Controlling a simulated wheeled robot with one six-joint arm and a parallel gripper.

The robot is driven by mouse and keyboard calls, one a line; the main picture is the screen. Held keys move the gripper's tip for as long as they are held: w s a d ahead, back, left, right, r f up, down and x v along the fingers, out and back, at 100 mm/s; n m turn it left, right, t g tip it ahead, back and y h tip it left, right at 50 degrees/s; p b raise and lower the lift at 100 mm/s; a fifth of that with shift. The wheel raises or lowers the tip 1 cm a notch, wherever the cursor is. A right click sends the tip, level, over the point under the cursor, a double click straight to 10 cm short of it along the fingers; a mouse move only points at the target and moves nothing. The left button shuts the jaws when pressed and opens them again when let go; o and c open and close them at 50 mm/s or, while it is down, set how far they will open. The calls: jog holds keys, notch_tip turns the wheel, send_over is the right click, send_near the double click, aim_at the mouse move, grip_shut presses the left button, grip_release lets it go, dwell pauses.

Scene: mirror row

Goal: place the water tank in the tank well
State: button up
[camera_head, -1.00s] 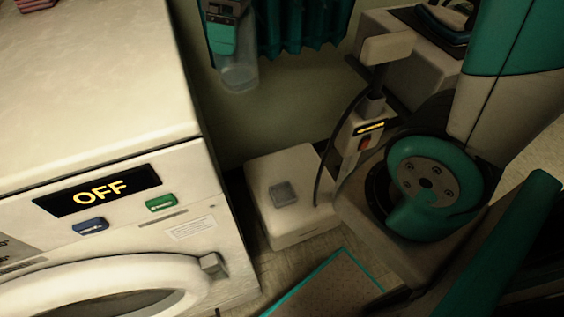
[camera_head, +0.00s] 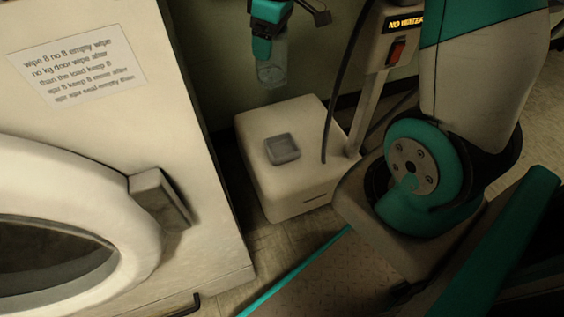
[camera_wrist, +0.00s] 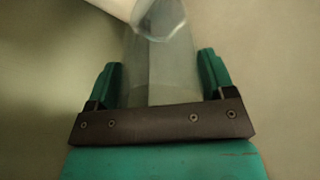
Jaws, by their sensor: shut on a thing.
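My gripper (camera_head: 267,38) hangs above and slightly behind the white base box, at the top middle of the head view. It is shut on the clear water tank (camera_head: 271,72), which points downward below the fingers. In the wrist view the tank (camera_wrist: 158,75) runs between the two teal fingers, with its far end near the top edge.
A post with a "NO WATER" display (camera_head: 406,22) and a red switch (camera_head: 397,52) stands right of the box. A dark hose (camera_head: 343,75) rises beside the well. A white washer (camera_head: 165,120) stands close on the left.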

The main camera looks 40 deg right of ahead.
aim_at(281, 72)
jog(key=shift+m, duration=0.3)
jog(key=d+f+b, duration=0.1)
jog(key=f, duration=0.2)
jog(key=d+f+b, duration=0.1)
jog(key=f+b, duration=0.1)
jog(key=f, duration=0.1)
jog(key=d+f+b, duration=0.1)
jog(key=f+b, duration=0.1)
jog(key=f, duration=0.1)
jog(key=shift+w+f, duration=0.2)
jog(key=shift+f, duration=0.2)
notch_tip(281, 72, down, 20)
jog(key=b, duration=1.1)
jog(key=shift+d+r, duration=0.1)
jog(key=o, duration=1.2)
jog(key=shift+o, duration=0.2)
notch_tip(281, 72, up, 12)
jog(key=s+p, duration=0.1)
jog(key=p, duration=0.5)
jog(key=shift+s+d+p, duration=0.3)
jog(key=shift+d+p, duration=0.05)
jog(key=shift+d, duration=0.05)
